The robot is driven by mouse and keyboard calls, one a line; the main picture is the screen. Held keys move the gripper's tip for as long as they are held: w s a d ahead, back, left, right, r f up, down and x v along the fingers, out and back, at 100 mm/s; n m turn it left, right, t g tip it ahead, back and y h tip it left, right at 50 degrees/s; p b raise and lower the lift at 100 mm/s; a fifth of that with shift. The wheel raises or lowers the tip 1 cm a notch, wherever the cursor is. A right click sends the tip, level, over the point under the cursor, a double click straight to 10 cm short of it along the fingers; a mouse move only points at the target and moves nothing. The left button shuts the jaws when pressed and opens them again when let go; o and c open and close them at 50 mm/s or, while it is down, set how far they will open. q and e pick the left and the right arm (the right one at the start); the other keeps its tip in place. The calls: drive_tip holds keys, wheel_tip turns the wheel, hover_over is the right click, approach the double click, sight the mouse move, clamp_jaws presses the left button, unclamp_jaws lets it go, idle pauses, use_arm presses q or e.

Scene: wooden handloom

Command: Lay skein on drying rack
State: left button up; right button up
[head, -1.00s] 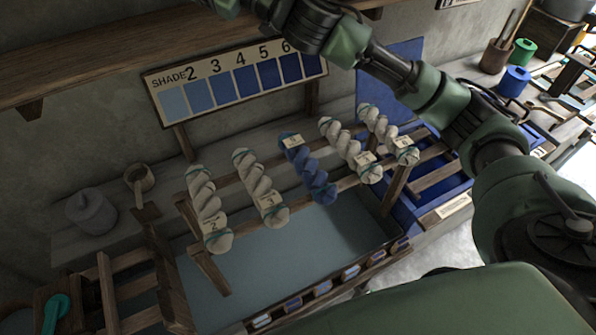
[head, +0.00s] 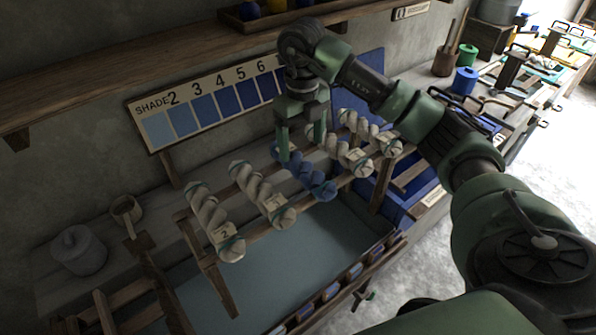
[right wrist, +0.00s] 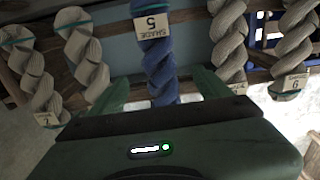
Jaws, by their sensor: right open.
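A blue twisted skein (head: 312,182) lies across the two rails of the wooden rack (head: 380,197), between pale cream skeins on both sides. Its tag reads SHADE 5 in the right wrist view (right wrist: 160,68). My right gripper (head: 302,148) is open, pointing down at the blue skein from above. In the right wrist view the green fingers (right wrist: 161,88) stand on either side of the blue skein, apart from each other. Whether they touch it I cannot tell. The far end of the blue skein is partly hidden behind the gripper in the head view. My left gripper is not in view.
Cream skeins (head: 212,215) hang close on the left, and more (head: 350,150) on the right. A grey-blue tub (head: 285,275) lies below the rack. The shade board (head: 190,112) stands behind, under a wooden shelf (head: 120,58).

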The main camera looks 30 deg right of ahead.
sight(301, 162)
wheel_tip(301, 162, down, 6)
drive_tip(key=p, duration=0.3)
drive_tip(key=shift+f, duration=0.7)
clamp_jaws()
wheel_tip(301, 162, up, 8)
drive_tip(key=shift+w+r+b, duration=0.1)
drive_tip(key=shift+w+b, duration=0.05)
drive_tip(key=shift+b, duration=1.1)
wheel_tip(301, 162, up, 12)
drive_tip(key=p, duration=0.1)
